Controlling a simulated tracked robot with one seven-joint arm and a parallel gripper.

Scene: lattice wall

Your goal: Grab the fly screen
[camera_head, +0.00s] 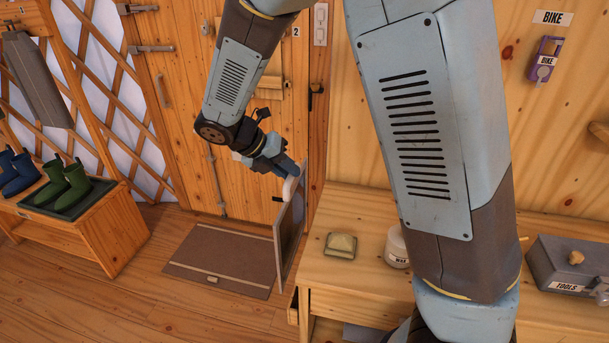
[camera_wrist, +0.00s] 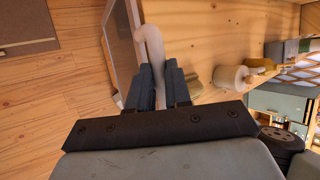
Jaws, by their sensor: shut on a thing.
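The fly screen (camera_head: 291,236) is a thin framed panel, seen almost edge-on and upright beside the bench, in front of the plank door. Part of its pale-edged frame also shows in the wrist view (camera_wrist: 121,47). A pale curved handle (camera_wrist: 151,48) stands at the frame's edge; where it joins the frame is hidden. My gripper (camera_head: 288,178) is at the screen's upper part. In the wrist view its two dark fingers (camera_wrist: 160,78) are closed on the pale handle, one on each side of it.
A doormat (camera_head: 222,262) lies left of the screen. The wooden bench (camera_head: 345,273) at right bears a yellowish block (camera_head: 341,245), a wax tin (camera_head: 397,248) and a toolbox (camera_head: 571,269). A boot bench (camera_head: 110,233) stands at left.

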